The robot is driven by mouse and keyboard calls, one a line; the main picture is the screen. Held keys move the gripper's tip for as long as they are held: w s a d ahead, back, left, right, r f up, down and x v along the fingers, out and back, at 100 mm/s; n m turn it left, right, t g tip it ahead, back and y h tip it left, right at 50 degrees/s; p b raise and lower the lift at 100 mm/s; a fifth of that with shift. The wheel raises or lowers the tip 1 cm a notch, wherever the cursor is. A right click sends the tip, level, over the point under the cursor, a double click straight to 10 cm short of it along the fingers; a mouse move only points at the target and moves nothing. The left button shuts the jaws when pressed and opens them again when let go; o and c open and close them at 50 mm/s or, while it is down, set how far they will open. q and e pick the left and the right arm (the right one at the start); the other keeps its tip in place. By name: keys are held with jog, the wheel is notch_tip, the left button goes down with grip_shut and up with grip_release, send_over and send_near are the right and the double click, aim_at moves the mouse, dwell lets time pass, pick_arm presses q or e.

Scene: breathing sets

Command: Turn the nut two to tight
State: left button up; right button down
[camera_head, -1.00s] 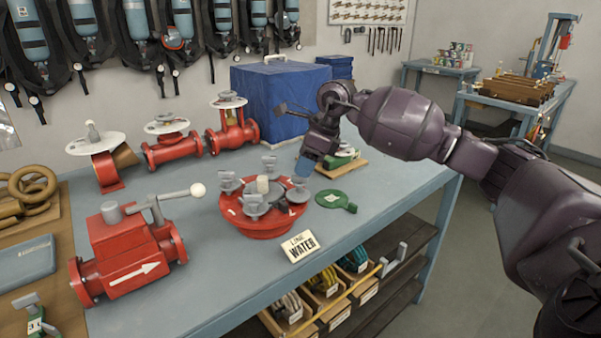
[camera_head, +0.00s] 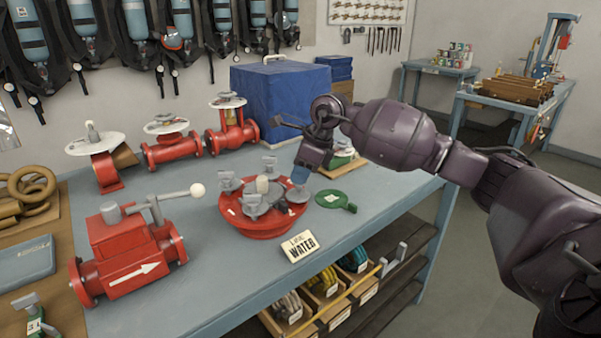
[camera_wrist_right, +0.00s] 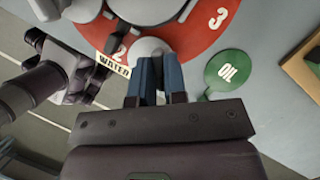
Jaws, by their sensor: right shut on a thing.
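The red round flange (camera_head: 250,228) lies on the blue-grey bench, with several grey wing nuts and a grey centre hub (camera_head: 263,184) on it. My right gripper (camera_head: 300,175) points down at the flange's right side. It is shut on nut two, a rounded grey nut (camera_wrist_right: 149,47) beside the white number 2 (camera_wrist_right: 120,56) in the right wrist view. The blue-tipped fingers hide part of this nut. The number 3 (camera_wrist_right: 218,18) shows farther along the red rim. My left gripper is not seen in the head view.
A red valve with a lever (camera_head: 130,255) is at left. A blue box (camera_head: 280,100) stands behind. Bare bench lies between valve and flange.

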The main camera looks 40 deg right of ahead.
jog(key=shift+m, duration=0.4)
jog(key=m+t+h, duration=0.1)
jog(key=m, duration=0.2)
jog(key=shift+r+p, duration=0.15)
jog(key=shift+p, duration=0.25)
jog(key=m+h, duration=0.1)
jog(key=m, duration=0.1)
jog(key=shift+a+m, duration=0.1)
jog(key=shift+m, duration=0.2)
jog(key=m, duration=0.2)
jog(key=m+h, duration=0.1)
jog(key=shift+m+t+h, duration=0.3)
jog(key=shift+m, duration=0.1)
jog(key=m+h, duration=0.1)
jog(key=m, duration=0.2)
jog(key=shift+a, duration=0.1)
jog(key=shift+m+g+h, duration=0.4)
jog(key=shift+m+h, duration=0.2)
jog(key=shift+m, duration=0.7)
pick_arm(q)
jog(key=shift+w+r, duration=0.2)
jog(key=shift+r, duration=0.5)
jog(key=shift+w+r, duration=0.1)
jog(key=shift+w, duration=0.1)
pick_arm(e)
jog(key=shift+m, duration=0.4)
